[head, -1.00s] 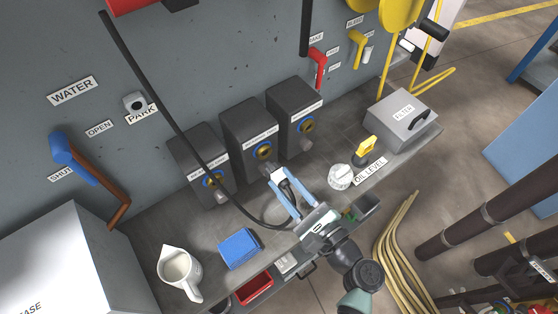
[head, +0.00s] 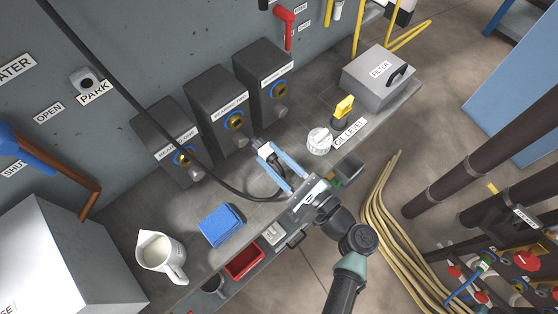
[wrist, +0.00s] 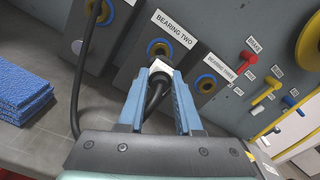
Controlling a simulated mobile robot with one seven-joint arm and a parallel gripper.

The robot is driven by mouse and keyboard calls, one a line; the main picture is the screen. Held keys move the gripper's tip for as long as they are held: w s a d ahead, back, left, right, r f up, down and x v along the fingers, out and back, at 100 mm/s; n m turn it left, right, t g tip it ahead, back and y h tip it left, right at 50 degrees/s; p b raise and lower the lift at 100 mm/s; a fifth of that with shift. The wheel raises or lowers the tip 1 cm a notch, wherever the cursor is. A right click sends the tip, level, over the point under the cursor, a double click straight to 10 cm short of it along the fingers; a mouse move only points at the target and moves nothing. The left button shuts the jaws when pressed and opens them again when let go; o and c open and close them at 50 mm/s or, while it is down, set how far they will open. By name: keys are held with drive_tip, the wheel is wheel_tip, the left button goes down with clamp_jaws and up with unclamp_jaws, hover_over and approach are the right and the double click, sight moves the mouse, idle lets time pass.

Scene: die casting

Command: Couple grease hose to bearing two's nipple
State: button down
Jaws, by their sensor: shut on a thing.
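Bearing two (head: 218,98) is the middle of three dark blocks along the wall; its label reads clearly in the wrist view (wrist: 126,65). Its front carries a blue ring with a brass-coloured centre (head: 236,121), which also shows in the wrist view (wrist: 160,47). My gripper (head: 268,157) is shut on the pale end of the black grease hose (head: 247,199). The hose end sits between the blue fingertips in the wrist view (wrist: 158,70), facing bearing two. In the head view a gap shows between hose end and block. The nipple's tip is partly hidden behind the hose end.
Bearing one's block (head: 165,145) and bearing three's block (head: 262,78) flank bearing two. A blue sponge-like block (head: 221,225), a white jug (head: 161,254), a white knob (head: 319,141) and a grey filter box (head: 378,78) stand on the bench. The hose hangs across bearing one.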

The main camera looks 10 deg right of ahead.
drive_tip(key=shift+x, duration=1.95)
drive_tip(key=shift+b+x, duration=0.4)
drive_tip(key=shift+x, duration=0.95)
drive_tip(key=c, duration=0.5)
unclamp_jaws()
drive_tip(key=b, duration=0.1)
approach(263, 149)
drive_tip(key=shift+w+a+f, duration=0.1)
drive_tip(key=shift+w+f, duration=0.4)
drive_tip(key=shift+f, duration=0.15)
